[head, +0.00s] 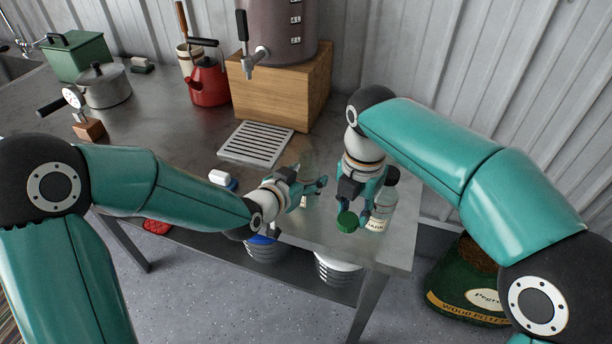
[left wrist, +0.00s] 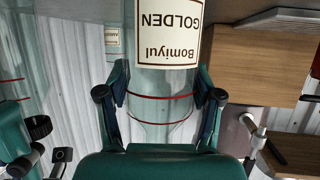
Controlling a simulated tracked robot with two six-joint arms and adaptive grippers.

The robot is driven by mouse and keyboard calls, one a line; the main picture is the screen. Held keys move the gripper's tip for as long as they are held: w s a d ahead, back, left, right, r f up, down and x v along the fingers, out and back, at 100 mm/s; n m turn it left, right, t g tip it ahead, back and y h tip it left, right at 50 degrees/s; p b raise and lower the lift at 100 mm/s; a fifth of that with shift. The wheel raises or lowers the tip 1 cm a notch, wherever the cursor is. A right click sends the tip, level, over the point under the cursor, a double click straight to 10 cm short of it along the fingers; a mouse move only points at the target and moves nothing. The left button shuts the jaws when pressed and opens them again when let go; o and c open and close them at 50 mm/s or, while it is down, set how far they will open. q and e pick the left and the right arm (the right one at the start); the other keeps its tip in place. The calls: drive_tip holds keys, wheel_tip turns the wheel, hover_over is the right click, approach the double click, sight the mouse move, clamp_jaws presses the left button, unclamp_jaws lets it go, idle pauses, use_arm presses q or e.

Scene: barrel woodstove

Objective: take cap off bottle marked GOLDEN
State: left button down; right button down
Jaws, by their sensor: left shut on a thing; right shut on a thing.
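The clear bottle marked GOLDEN (left wrist: 165,35) stands between the fingers of my left gripper (left wrist: 160,105), its label upside down in the left wrist view. In the head view my left gripper (head: 312,188) is shut around this bottle (head: 308,164), which looks upright on the table near the front edge. The bottle's top is faint there, and I see no cap on it. My right gripper (head: 359,210) is to the right, apart from that bottle, and shut on a green cap (head: 347,222) above the table's front edge.
Another labelled bottle (head: 382,210) stands just behind my right gripper. A white slatted tray (head: 255,144) lies behind the left gripper. A wooden box (head: 280,90) carries an urn with a tap. A red kettle (head: 208,84) stands further left. Buckets (head: 338,268) sit below the table.

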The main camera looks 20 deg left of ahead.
use_arm(q)
drive_tip(key=shift+c, duration=1)
unclamp_jaws()
